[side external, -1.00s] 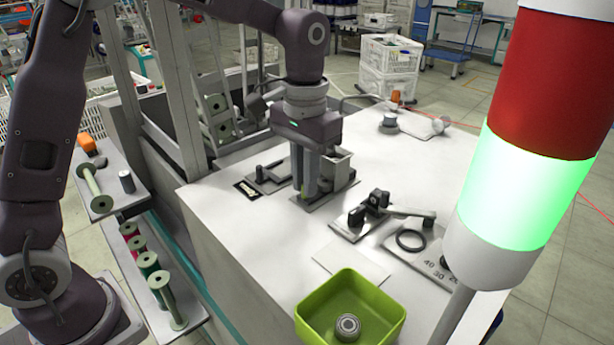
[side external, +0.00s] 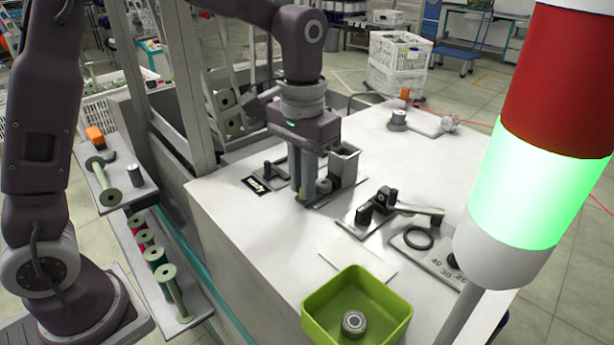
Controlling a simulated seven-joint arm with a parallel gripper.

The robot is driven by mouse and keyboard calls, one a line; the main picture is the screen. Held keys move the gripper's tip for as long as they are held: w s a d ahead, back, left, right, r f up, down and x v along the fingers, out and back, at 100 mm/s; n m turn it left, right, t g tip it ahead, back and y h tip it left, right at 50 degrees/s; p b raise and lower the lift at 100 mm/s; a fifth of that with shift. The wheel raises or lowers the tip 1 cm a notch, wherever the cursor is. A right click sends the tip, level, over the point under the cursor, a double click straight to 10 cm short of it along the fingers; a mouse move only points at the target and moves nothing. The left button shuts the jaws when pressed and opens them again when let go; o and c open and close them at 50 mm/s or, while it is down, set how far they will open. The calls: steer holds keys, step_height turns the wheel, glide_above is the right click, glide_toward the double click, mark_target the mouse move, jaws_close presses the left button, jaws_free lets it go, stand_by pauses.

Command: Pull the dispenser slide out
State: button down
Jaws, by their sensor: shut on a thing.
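The dispenser (side external: 344,161) is a grey upright box with an open top, on a dark base plate near the middle of the white table. My gripper (side external: 304,198) points straight down just left of it, with its fingers low over the plate. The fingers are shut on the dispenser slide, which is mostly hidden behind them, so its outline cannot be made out. A small grey round part (side external: 325,186) shows between the fingers and the dispenser box.
A black clamp-like fixture (side external: 375,206) and a black ring (side external: 419,238) lie to the right. A green bin (side external: 322,312) with a round grey part stands in front. A spool rack (side external: 160,250) is at left; a signal tower (side external: 528,190) stands at right.

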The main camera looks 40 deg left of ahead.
steer(key=shift+s, duration=0.4)
stand_by(0.4)
steer(key=c, duration=1.5)
jaws_free()
step_height(320, 180, up, 6)
steer(key=shift+w+r, duration=0.1)
steer(key=shift+r, duration=0.4)
